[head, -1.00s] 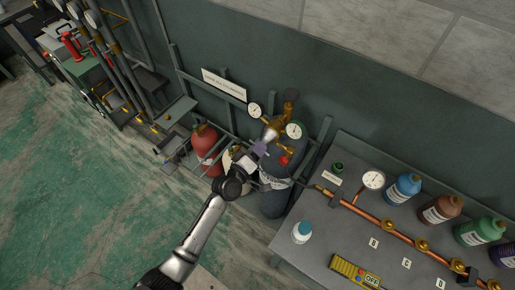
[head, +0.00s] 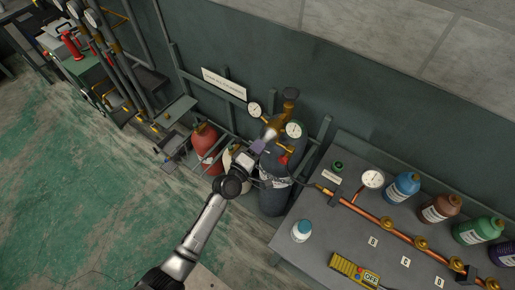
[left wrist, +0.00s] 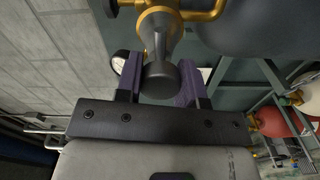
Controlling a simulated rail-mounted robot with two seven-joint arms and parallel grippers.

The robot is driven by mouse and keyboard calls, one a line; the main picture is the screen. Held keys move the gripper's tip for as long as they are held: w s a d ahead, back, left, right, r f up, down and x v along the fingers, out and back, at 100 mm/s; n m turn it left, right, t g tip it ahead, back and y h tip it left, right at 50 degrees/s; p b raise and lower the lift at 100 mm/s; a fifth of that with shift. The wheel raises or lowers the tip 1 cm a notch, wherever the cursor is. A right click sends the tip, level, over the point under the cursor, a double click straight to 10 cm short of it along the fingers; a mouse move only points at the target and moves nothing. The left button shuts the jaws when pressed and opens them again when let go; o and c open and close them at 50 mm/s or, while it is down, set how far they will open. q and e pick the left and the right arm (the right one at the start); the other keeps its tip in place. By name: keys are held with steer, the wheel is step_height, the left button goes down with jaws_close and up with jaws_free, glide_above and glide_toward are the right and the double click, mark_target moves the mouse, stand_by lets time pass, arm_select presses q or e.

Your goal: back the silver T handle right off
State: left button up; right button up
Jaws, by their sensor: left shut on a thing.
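The silver T handle (head: 270,133) sits on the brass regulator (head: 287,112) at the top of a dark grey cylinder (head: 275,194). My left gripper (head: 263,141) comes up from below and is shut on the handle. In the left wrist view, the purple fingers of the left gripper (left wrist: 160,80) lie on both sides of the T handle (left wrist: 161,78), whose round grey end faces the camera. The brass body (left wrist: 190,12) is just beyond it. The fingers partly hide the handle's bar. My right gripper is not in view.
Two dial gauges, left (head: 254,109) and right (head: 293,130), flank the handle closely. A red knob (head: 283,160) is just below. A red cylinder (head: 205,142) stands to the left in the rack. A grey bench (head: 325,255) with bottles and copper pipe is on the right.

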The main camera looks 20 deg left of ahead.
arm_select(q)
steer(key=o, duration=0.9)
steer(key=shift+b+v, duration=0.4)
steer(key=shift+v, duration=6.55)
